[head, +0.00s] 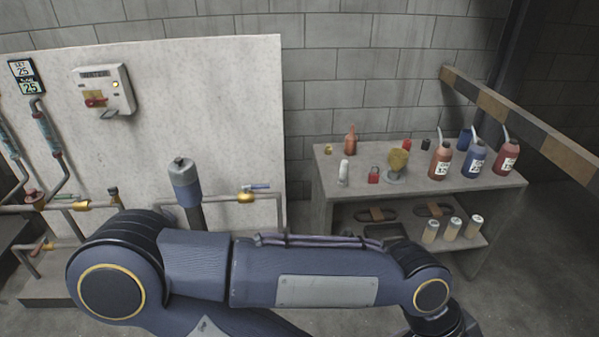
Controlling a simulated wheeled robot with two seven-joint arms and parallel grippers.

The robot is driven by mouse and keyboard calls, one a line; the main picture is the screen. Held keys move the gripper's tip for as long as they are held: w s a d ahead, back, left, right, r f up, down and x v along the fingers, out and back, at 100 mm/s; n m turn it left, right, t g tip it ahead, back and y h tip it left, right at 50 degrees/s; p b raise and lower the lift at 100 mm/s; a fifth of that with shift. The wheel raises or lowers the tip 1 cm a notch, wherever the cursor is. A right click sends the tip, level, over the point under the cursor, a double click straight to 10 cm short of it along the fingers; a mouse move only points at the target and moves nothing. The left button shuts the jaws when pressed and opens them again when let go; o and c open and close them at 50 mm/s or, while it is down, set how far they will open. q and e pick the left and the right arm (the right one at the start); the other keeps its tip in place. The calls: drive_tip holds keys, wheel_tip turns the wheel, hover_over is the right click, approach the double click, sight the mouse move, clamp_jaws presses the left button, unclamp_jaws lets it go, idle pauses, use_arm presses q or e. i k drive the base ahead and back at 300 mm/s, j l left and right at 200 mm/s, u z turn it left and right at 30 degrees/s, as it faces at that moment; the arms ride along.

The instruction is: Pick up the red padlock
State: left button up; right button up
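A small red padlock (374,177) with a thin shackle on top stands on the concrete bench (330,186) at the right, near its front edge. It is between a small white bottle (344,172) and a yellow round-headed object on a grey base (397,162). One of my arms stretches across the bottom of the head view from left to right, in front of and below the bench. Its far end drops out of the bottom edge, so its gripper is hidden. My other gripper is not in view either.
On the bench also stand a brown bottle (350,140), a small red item (407,145) and several pump bottles (440,160). Its lower shelf holds beige cylinders (454,228). A striped barrier (510,112) runs behind at right. Pipes and a panel (200,100) stand at left.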

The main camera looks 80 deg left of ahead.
sight(373, 177)
drive_tip(key=u, duration=2.4)
drive_tip(key=i+u, duration=0.1)
drive_tip(key=u, duration=0.35)
drive_tip(key=i+l+u, duration=0.1)
drive_tip(key=u, duration=0.35)
drive_tip(key=i+l+u, duration=0.1)
drive_tip(key=l+u, duration=0.15)
drive_tip(key=u, duration=0.2)
drive_tip(key=i+l+u, duration=0.3)
drive_tip(key=l, duration=0.4)
drive_tip(key=l+u, duration=0.25)
drive_tip(key=l, duration=0.45)
drive_tip(key=i+l+u, duration=0.1)
drive_tip(key=l+u, duration=0.2)
drive_tip(key=l, duration=1.6)
drive_tip(key=i, duration=0.05)
